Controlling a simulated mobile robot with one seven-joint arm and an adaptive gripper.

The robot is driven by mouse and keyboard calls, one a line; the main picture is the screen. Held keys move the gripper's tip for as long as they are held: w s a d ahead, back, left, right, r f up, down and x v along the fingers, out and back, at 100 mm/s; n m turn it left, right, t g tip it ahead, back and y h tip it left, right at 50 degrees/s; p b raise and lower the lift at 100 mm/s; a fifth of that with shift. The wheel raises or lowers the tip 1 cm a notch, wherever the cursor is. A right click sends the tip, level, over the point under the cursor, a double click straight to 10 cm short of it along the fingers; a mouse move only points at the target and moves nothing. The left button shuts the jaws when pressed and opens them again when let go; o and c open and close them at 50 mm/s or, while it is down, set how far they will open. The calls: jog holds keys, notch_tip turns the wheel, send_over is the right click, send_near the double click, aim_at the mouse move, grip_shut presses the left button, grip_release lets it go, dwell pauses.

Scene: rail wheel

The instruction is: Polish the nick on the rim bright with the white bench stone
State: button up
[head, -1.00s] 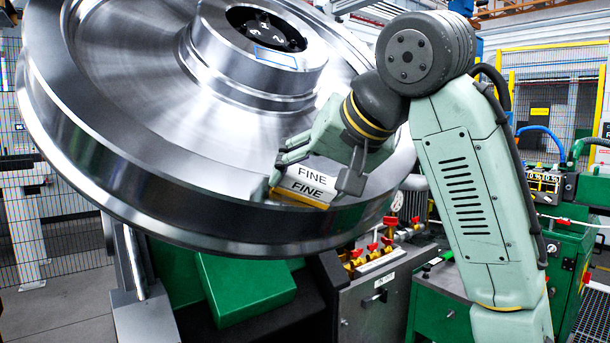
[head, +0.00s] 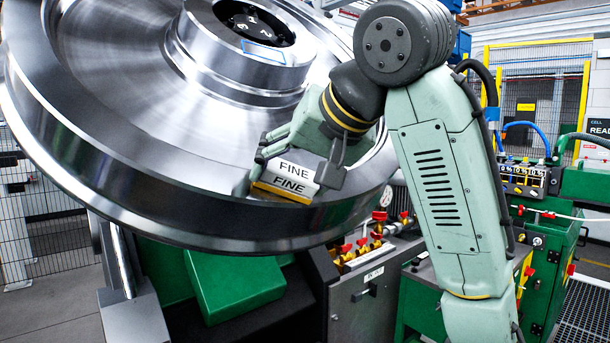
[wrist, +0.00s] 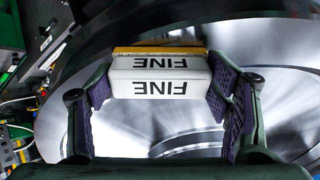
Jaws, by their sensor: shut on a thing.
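The large steel rail wheel (head: 110,130) is tilted and fills the left and middle of the head view. Its bright surface also shows behind the stone in the wrist view (wrist: 285,100). My gripper (head: 300,174) is shut on the white bench stone (head: 290,177), which is marked FINE on two faces and has a yellowish layer along one edge. In the wrist view the stone (wrist: 160,78) sits between both finger pads. It is at the wheel's rim; I cannot tell whether it touches. The nick is not visible, perhaps hidden by the stone or gripper.
A green block (head: 235,285) and a grey cabinet with red and yellow valves (head: 375,275) stand below the wheel. A green machine with a gauge panel (head: 525,178) is at right. Wire fencing (head: 50,225) stands at left.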

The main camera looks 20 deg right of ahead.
aim_at(312, 173)
jog(key=shift+a, duration=0.1)
jog(key=shift+s+a+r, duration=0.1)
jog(key=shift+a, duration=0.6)
jog(key=shift+s+a+r, duration=0.1)
jog(key=shift+a, duration=0.6)
jog(key=shift+w+d+f, duration=0.15)
jog(key=shift+d, duration=0.6)
jog(key=shift+w+d+f, duration=0.1)
jog(key=shift+d, duration=0.65)
jog(key=shift+w+d+f, duration=0.15)
jog(key=shift+d+f, duration=0.05)
jog(key=shift+d, duration=0.55)
jog(key=shift+w+d+f, duration=0.15)
jog(key=shift+d, duration=0.55)
